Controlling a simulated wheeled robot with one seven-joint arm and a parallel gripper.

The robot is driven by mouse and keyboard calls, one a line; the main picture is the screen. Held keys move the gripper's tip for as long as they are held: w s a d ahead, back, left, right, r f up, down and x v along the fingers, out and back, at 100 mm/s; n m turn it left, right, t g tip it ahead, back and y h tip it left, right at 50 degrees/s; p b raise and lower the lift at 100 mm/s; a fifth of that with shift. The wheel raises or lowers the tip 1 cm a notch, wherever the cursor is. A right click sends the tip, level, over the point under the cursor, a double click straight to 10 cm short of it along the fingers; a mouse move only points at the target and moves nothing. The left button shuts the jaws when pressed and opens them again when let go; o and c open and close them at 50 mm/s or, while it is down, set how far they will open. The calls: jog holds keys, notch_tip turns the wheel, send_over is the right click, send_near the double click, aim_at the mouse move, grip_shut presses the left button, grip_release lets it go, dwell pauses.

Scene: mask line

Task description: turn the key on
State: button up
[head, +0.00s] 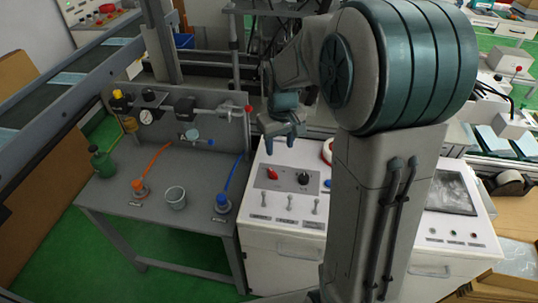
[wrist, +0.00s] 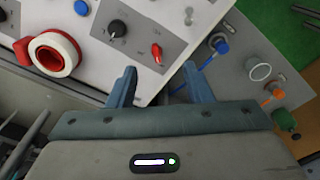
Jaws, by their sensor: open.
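A white control cabinet (head: 283,228) carries a grey panel with a red switch handle (head: 272,174) on its left and a black round knob (head: 303,178) on its right. I cannot tell for sure which of them is the key; the red handle looks more like one. In the wrist view the red handle (wrist: 156,51) lies just beyond and between my fingertips, and the black knob (wrist: 117,29) is farther up and left. My gripper (head: 282,133) is open and empty, above the back of the panel, apart from both controls. It also shows in the wrist view (wrist: 159,76).
Several toggle switches (head: 290,202) stand in front of the panel. A red-and-white tape roll (wrist: 54,54) and a blue button (wrist: 81,7) are beside it. A grey bench (head: 160,210) with hoses and a cup (head: 176,197) adjoins at left. My arm hides the cabinet's middle.

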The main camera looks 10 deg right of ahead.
jog(key=n+p, duration=0.1)
jog(key=p, duration=0.1)
send_over(273, 171)
jog(key=s, duration=0.1)
notch_tip(273, 171, down, 4)
jog(key=shift+n+g, duration=0.3)
jog(key=shift+g, duration=0.1)
jog(key=f, duration=0.5)
jog(key=f+p, duration=0.1)
jog(key=f, duration=0.3)
jog(key=w+f+p, duration=0.1)
jog(key=f, duration=0.4)
jog(key=shift+f, duration=0.3)
jog(key=c, duration=1)
